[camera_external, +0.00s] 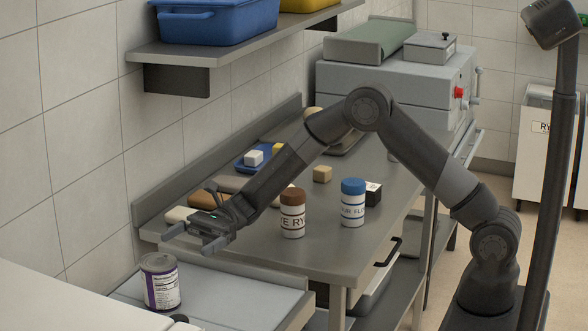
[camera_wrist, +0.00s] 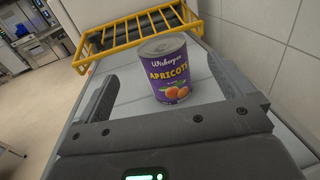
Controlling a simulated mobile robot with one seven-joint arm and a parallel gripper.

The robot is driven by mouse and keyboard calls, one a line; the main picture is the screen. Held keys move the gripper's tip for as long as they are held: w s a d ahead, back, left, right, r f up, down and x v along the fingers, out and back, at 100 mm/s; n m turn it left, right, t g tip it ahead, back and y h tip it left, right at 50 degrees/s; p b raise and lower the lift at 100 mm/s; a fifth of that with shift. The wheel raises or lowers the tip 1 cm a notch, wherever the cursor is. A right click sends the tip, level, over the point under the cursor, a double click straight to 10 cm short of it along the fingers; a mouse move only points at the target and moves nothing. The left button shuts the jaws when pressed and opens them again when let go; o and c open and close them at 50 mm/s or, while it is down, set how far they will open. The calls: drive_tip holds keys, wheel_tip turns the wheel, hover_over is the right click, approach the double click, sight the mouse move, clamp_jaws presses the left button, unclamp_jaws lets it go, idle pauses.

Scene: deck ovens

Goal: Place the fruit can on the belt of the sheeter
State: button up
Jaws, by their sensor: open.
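The fruit can (camera_external: 161,284) has a purple label and a bare metal top. It stands upright on a flat pale grey bed (camera_external: 231,291) at lower left, which looks like the sheeter's belt. In the wrist view the can (camera_wrist: 165,72) shows "APRICOTS" and stands on the same pale surface (camera_wrist: 133,104), in front of a yellow wire guard. My gripper (camera_external: 188,241) is open and empty, above and to the right of the can in the external view. In the wrist view the can appears between the fingers, beyond the palm, with gaps at both sides.
A steel worktable (camera_external: 262,246) holds a brown-lidded jar (camera_external: 292,213), a blue-lidded jar (camera_external: 352,203), loaves and a blue tray. A wall shelf (camera_external: 240,48) carries a blue bin. The yellow guard (camera_wrist: 135,28) stands behind the can. A tiled wall runs close alongside.

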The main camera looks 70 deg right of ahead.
drive_tip(key=shift+s+d, duration=0.1)
drive_tip(key=shift+d, duration=0.4)
drive_tip(key=s+d+r+n+g+h, duration=0.1)
drive_tip(key=s+d+r+n+h, duration=0.3)
drive_tip(key=s, duration=0.5)
drive_tip(key=s+d+r+n+g+h, duration=0.25)
drive_tip(key=s+r+n, duration=0.35)
drive_tip(key=s, duration=0.3)
drive_tip(key=s+d+r+n+t+h, duration=0.2)
drive_tip(key=s+d+n+t+h, duration=0.4)
drive_tip(key=s+d, duration=1.4)
drive_tip(key=s+n+h, duration=0.2)
drive_tip(key=n+h, duration=0.1)
drive_tip(key=h, duration=0.2)
drive_tip(key=shift+r+n, duration=0.25)
drive_tip(key=shift+n, duration=0.15)
